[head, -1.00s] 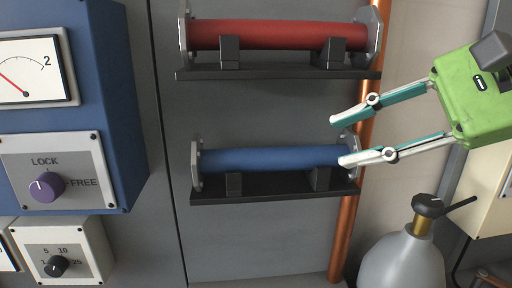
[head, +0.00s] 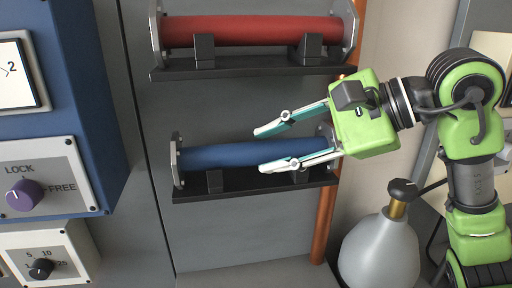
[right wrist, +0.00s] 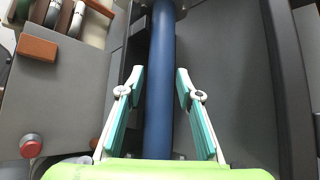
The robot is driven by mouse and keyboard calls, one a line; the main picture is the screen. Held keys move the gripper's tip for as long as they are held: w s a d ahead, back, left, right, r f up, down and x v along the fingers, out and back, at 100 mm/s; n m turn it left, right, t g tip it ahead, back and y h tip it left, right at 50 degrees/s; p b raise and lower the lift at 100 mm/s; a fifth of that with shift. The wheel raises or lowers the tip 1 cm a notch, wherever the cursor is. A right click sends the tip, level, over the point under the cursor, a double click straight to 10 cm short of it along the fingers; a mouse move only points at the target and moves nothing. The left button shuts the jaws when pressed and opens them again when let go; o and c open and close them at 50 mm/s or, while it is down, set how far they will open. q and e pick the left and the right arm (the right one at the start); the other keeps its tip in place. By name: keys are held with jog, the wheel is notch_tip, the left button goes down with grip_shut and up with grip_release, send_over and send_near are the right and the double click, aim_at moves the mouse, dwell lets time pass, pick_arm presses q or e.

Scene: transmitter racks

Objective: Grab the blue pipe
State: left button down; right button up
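The blue pipe (head: 240,154) lies level on a black shelf bracket (head: 250,187) on the grey panel, with a grey flange at each end. My right gripper (head: 258,150) is open at the right half of the pipe, its fingers pointing left. In the head view one finger appears above the pipe and the other crosses in front of its lower edge. In the right wrist view the blue pipe (right wrist: 160,70) runs between the two open fingers (right wrist: 154,80), with a gap on each side. My left gripper is not in view.
A red pipe (head: 250,31) sits on a black shelf above. A vertical copper pipe (head: 324,220) runs by the right flange. A grey gas bottle (head: 380,252) stands lower right. A blue cabinet with a purple knob (head: 24,194) is at left.

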aim_at(265, 148)
jog(key=p+x, duration=0.2)
jog(key=x, duration=0.1)
jog(key=shift+w+a, duration=0.2)
jog(key=shift+a, duration=0.15)
jog(key=shift+w+a+f, duration=0.2)
jog(key=shift+a+f, duration=0.1)
jog(key=shift+f, duration=0.05)
jog(key=shift+d, duration=0.1)
grip_shut()
jog(key=shift+r, duration=0.1)
